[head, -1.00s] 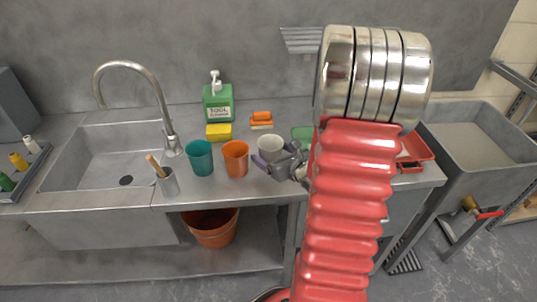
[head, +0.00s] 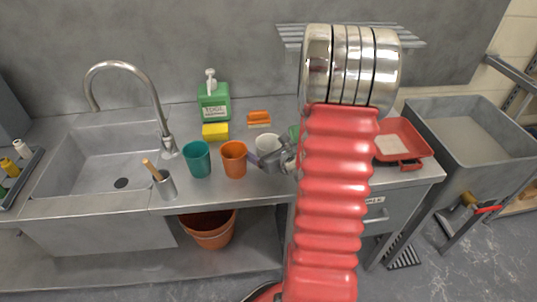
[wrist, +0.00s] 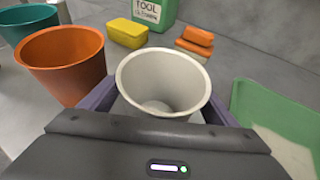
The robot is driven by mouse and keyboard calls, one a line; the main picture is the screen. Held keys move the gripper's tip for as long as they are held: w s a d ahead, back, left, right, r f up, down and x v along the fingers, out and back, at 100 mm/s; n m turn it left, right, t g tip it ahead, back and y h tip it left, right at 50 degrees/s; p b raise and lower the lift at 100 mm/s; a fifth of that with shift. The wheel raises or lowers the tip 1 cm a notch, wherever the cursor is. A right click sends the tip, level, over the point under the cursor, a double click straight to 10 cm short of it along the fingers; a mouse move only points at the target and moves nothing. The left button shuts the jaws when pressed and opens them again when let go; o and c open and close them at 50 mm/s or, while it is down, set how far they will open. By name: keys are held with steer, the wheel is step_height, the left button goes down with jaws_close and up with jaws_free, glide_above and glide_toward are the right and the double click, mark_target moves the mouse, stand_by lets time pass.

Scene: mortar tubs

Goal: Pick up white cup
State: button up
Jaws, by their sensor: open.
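The white cup (head: 268,144) stands upright on the steel counter, just right of the orange cup (head: 234,159). In the wrist view the white cup (wrist: 163,80) is close in front of me, its mouth facing up and its inside empty. My gripper (head: 268,160) is low at the cup, and my arm comes in from the right. In the wrist view its purple fingers (wrist: 163,112) lie spread on both sides of the cup, open. The cup's lower part is hidden behind the gripper body, so I cannot tell whether the fingers touch it.
A teal cup (head: 196,159) and a steel pot with a wooden handle (head: 166,185) stand left. A green tray (wrist: 262,115) is close right; a red tray (head: 402,140) lies farther right.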

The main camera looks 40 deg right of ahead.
steer(key=shift+c, duration=0.4)
steer(key=c, duration=1.1)
steer(key=shift+r, duration=0.2)
step_height(320, 180, up, 10)
steer(key=shift+f, duration=0.2)
stand_by(0.6)
stand_by(0.7)
